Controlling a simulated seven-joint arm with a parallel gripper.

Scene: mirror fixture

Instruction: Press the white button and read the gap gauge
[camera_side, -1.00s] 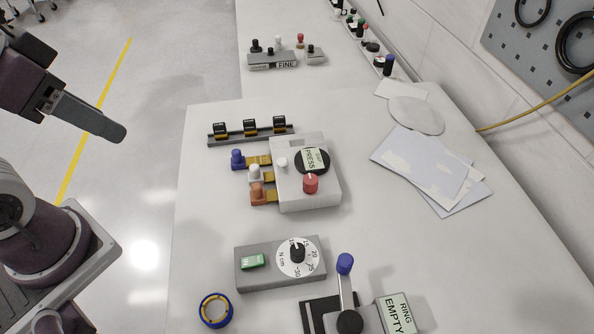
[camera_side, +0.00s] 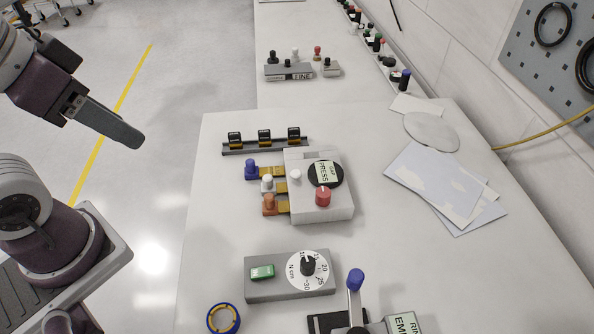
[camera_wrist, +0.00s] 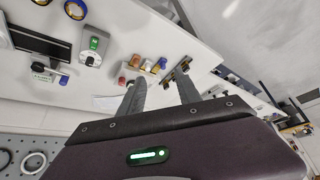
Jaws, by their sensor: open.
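The light grey gauge box (camera_side: 338,206) stands mid-table, its round dark dial carrying a label (camera_side: 325,173) that seems to read GAP PRESS. A white round button (camera_side: 295,175) is on its left top edge, near a red knob (camera_side: 323,196). Beside the box, blue (camera_side: 251,170), white (camera_side: 267,183) and orange (camera_side: 269,204) plungers sit on yellow brackets. The gauge's reading is too small to tell. My gripper (camera_side: 138,140) is left of the table, away from the box. In the wrist view my gripper (camera_wrist: 161,92) is open and empty.
A dark rail (camera_side: 265,144) with several black blocks lies behind the box. A grey dial unit (camera_side: 260,290) with a green switch, a blue-yellow ring (camera_side: 223,318) and a blue-topped lever (camera_side: 356,280) are in front. Papers (camera_side: 435,180) lie right.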

